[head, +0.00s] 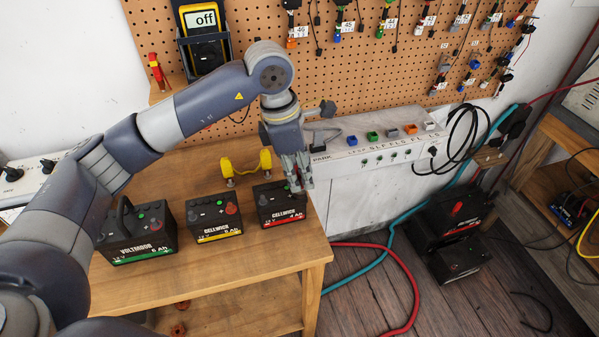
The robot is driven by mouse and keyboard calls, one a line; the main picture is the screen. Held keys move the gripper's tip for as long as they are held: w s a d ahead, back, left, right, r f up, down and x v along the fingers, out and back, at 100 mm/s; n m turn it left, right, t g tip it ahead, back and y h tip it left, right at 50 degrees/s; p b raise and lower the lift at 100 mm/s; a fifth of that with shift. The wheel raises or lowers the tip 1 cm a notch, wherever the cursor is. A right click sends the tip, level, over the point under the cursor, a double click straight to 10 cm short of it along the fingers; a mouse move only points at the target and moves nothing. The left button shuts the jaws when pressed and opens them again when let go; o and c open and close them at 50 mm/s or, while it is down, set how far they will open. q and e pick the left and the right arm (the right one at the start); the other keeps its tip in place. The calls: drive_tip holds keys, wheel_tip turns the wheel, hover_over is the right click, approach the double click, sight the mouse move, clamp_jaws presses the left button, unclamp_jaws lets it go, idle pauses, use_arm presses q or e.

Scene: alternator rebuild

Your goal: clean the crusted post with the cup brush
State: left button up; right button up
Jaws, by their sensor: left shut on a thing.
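My left gripper (297,182) points down over the right end of the red-striped battery (280,204). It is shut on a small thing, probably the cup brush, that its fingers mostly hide. The battery post under the fingers is also hidden, so I cannot tell whether they touch or whether crust shows. A yellow-striped battery (214,219) and a larger green-striped battery (137,234) stand to the left on the wooden bench (240,262). My right gripper is not in view.
A yellow-ended object (245,166) stands behind the batteries. A white panel (372,160) with coloured connectors is right of the gripper. Red and teal hoses run over the floor beside the bench.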

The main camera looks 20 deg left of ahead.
use_arm(q)
drive_tip(key=n+t+b, duration=0.1)
drive_tip(key=n, duration=0.4)
drive_tip(key=shift+y, duration=0.3)
drive_tip(key=shift+n+b, duration=0.3)
drive_tip(key=shift+n, duration=1)
drive_tip(key=shift+f+m+b, duration=0.15)
drive_tip(key=shift+m+b, duration=0.55)
drive_tip(key=shift+m, duration=0.2)
drive_tip(key=shift+m+b, duration=0.5)
drive_tip(key=shift+m, duration=0.6)
drive_tip(key=m+g+b, duration=0.1)
drive_tip(key=m, duration=0.3)
drive_tip(key=shift+m+h+b, duration=0.35)
drive_tip(key=shift+m+h, duration=0.05)
drive_tip(key=shift+m, duration=0.6)
